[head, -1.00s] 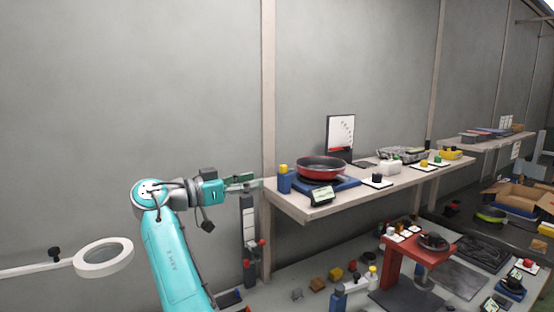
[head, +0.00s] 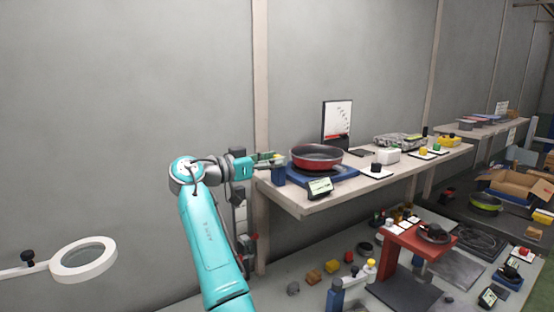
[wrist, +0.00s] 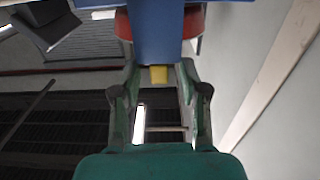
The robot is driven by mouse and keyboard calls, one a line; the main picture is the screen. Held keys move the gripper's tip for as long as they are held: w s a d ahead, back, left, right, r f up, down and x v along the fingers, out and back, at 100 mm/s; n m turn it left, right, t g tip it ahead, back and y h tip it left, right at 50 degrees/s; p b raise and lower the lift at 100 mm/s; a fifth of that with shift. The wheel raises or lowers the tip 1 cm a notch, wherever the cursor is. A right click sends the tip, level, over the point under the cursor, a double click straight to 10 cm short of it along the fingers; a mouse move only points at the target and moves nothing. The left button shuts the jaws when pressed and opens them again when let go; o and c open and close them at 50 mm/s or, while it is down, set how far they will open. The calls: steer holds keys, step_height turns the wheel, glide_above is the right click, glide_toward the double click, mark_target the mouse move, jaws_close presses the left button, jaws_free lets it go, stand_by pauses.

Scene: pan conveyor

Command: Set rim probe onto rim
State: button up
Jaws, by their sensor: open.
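The rim probe appears to be the blue post (head: 279,176) with a yellow top (head: 279,159) at the shelf's left end, beside the red pan (head: 316,160). The pan sits on a blue base (head: 335,173). In the wrist view the blue post (wrist: 157,35) stands ahead with its yellow part (wrist: 158,74) between the fingertips, and red pan edges (wrist: 193,20) show behind it. My gripper (head: 271,159) is at the yellow top; in the wrist view the gripper (wrist: 157,75) is open, one finger on each side. Contact cannot be told.
A small display (head: 320,187) stands at the shelf's front edge. A dial panel (head: 337,121) stands behind the pan. A black knob on a white plate (head: 376,169) lies to the right. A wall post (head: 261,100) rises close behind my gripper. A ring on an arm (head: 83,258) is at lower left.

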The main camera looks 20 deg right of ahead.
steer(key=shift+x, duration=0.8)
jaws_close()
steer(key=x, duration=0.2)
steer(key=shift+d, duration=0.3)
jaws_free()
steer(key=shift+a, duration=0.1)
